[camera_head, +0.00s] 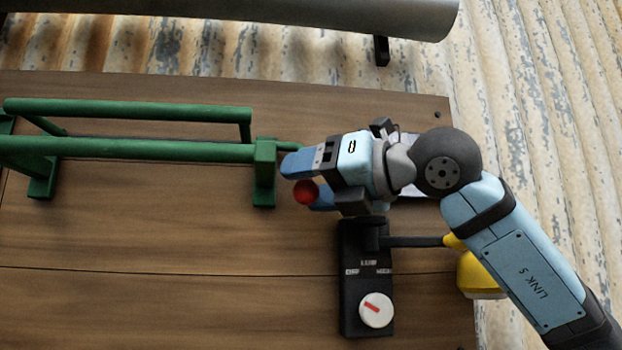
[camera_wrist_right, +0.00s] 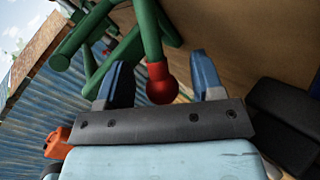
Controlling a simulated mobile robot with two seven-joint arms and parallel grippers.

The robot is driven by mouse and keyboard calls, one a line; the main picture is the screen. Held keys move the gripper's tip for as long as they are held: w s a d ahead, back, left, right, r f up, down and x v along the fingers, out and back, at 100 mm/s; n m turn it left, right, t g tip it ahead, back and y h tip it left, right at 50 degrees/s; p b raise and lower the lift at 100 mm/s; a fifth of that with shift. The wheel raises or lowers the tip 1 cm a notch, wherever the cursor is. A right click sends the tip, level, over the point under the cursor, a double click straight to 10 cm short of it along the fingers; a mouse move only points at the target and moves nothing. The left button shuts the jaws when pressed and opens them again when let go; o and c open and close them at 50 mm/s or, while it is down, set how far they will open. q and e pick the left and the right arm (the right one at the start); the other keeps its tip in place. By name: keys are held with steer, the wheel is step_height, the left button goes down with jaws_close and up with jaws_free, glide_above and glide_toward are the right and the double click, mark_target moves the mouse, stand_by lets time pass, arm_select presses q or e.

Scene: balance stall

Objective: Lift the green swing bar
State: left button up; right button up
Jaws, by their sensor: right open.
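The green swing bar (camera_head: 125,108) is part of a green frame (camera_head: 264,172) on the wooden board at left in the head view. A short green piece runs from the frame's right end behind my right gripper. My right gripper (camera_head: 304,184) is open at that end, with a red ball (camera_head: 304,192) between its fingers. In the right wrist view the red ball (camera_wrist_right: 162,84) tips a green rod (camera_wrist_right: 148,30) and lies between the two blue fingers, with gaps on both sides. My left gripper is not in view.
A black box (camera_head: 350,300) with a white dial (camera_head: 376,310) stands just below my right gripper. A yellow object (camera_head: 480,276) is near the board's right edge. A grey cylinder (camera_head: 290,14) crosses the top. The board's front left is clear.

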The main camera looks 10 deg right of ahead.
jaws_close()
steer(key=shift+s, duration=0.15)
steer(key=shift+s+r+m+g+h+b, duration=0.55)
steer(key=shift+r+m+g+h+b, duration=0.1)
steer(key=shift+m, duration=0.35)
steer(key=shift+s+r+m+g+h, duration=0.35)
steer(key=shift+r+m+g, duration=0.25)
steer(key=shift+m, duration=0.1)
steer(key=shift+s+r+m+g+h, duration=0.2)
steer(key=shift+s+r+m+g, duration=0.15)
steer(key=shift+r+m+g, duration=0.3)
steer(key=shift+f, duration=0.1)
